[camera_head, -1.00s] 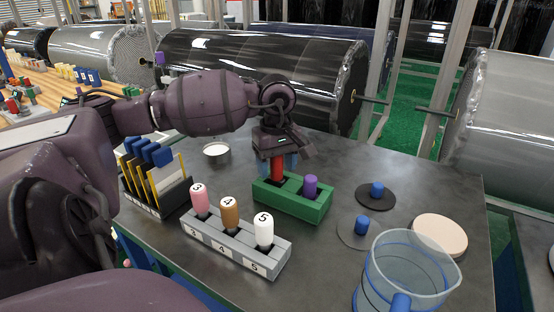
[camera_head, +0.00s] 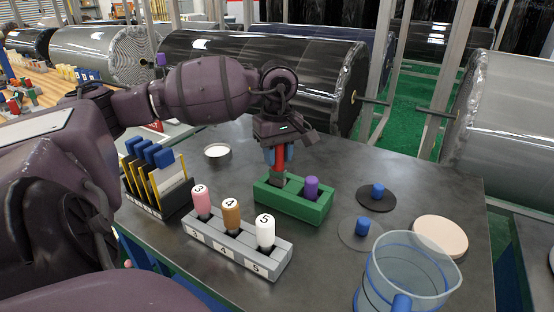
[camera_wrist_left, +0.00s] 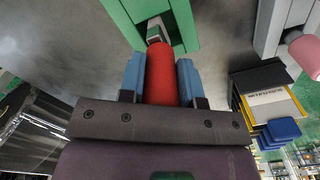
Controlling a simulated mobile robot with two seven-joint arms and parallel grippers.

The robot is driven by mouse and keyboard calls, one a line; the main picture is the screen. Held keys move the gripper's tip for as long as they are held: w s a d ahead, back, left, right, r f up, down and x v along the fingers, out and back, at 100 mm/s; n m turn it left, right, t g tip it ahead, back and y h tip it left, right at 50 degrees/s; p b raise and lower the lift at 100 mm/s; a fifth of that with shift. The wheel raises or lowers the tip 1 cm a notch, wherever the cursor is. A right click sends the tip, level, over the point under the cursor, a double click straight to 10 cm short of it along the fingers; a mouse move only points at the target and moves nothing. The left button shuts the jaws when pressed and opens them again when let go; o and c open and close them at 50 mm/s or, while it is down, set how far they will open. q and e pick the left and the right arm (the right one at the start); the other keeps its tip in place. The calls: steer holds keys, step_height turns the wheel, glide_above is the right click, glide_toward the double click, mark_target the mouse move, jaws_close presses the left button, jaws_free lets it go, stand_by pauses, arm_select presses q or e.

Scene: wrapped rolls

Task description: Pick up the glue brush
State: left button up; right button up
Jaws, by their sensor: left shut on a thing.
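The glue brush, with a red handle (camera_head: 280,157) and a grey lower part (camera_head: 278,177), stands upright at the left slot of the green holder (camera_head: 298,205). My left gripper (camera_head: 275,156) is shut on the red handle from above. In the left wrist view, the red handle (camera_wrist_left: 161,76) sits between the blue fingers, with its grey end (camera_wrist_left: 155,30) toward the green holder (camera_wrist_left: 190,25). The brush is partly raised; I cannot tell whether its tip is clear of the slot. My right gripper is not in view.
A purple-handled tool (camera_head: 311,187) stands in the other slot. A grey rack (camera_head: 215,245) holds numbered handles. A black rack (camera_head: 160,195) with blue-topped pieces stands left. A clear jug (camera_head: 410,270), discs with blue knobs (camera_head: 377,191) and a beige disc (camera_head: 440,236) are right.

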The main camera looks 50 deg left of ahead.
arm_select(q)
step_height(320, 180, up, 17)
steer(key=shift+p, duration=0.3)
stand_by(0.6)
